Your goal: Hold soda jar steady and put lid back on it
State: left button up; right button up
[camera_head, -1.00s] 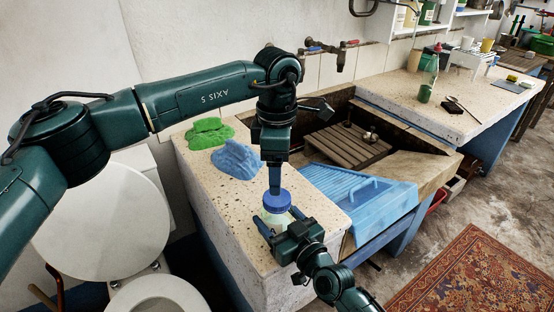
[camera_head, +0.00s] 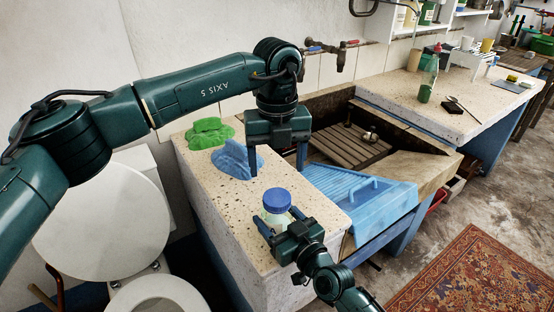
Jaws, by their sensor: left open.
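The soda jar (camera_head: 276,217) stands on the speckled stone counter near its front edge, pale and see-through. The blue lid (camera_head: 277,201) sits on top of the jar and looks level. The gripper body hides the lower part of the jar.
A blue cloth (camera_head: 237,160) and a green cloth (camera_head: 210,133) lie on the counter (camera_head: 225,205) behind the jar. A blue washboard (camera_head: 360,195) rests in the trough to the right. A white toilet (camera_head: 100,220) stands at the left.

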aim_at(277, 196)
dwell(0.3)
pick_arm(q)
jog(key=shift+f, duration=4.05)
jog(key=shift+c, duration=0.3)
jog(key=c, duration=0.9)
jog(key=m, duration=0.3)
jog(key=shift+m, duration=0.3)
jog(key=shift+c, duration=0.2)
jog(key=m, duration=1.4)
jog(key=o, duration=1.1)
jog(key=shift+c, duration=0.2)
